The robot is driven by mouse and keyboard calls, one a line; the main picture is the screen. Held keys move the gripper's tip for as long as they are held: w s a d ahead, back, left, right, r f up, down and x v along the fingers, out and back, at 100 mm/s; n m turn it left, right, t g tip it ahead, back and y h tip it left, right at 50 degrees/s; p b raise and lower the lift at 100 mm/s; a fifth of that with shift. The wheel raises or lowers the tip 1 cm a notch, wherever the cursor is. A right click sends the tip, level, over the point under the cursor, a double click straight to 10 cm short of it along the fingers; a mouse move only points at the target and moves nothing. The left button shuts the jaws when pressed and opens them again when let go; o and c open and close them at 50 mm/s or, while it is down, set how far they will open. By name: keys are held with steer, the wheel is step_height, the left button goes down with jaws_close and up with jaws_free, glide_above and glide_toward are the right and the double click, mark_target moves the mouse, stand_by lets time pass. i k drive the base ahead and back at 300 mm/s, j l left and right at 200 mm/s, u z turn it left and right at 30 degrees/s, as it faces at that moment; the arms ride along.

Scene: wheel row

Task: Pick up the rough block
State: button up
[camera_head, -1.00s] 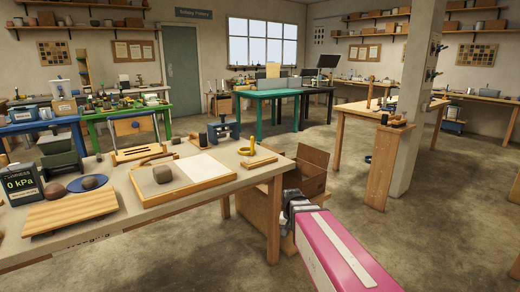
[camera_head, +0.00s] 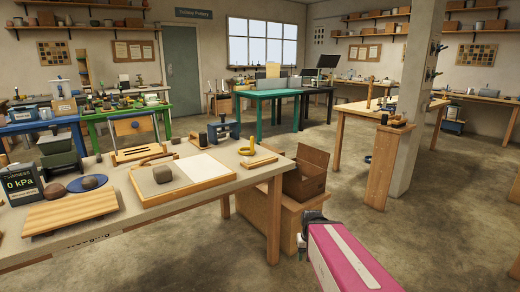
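A small grey-brown block (camera_head: 162,174) sits on the left part of a wooden-framed board (camera_head: 205,184) on the near table; it may be the rough block. A brown lump (camera_head: 55,190) lies beside the pressure display, and a darker one (camera_head: 89,182) lies on a blue disc. I cannot tell for sure which of the three is the rough one. My gripper (camera_head: 302,243) is low at the right, past the table's right end and well away from all three. Its fingers are small and dark, so its opening is unclear. My pink arm link hides part of the floor.
Open floor lies right, before a wooden pedestal (camera_head: 382,168).

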mark_target(161, 174)
steer(key=u, duration=1.4)
steer(key=k+l+z, duration=0.1)
steer(key=z, duration=0.15)
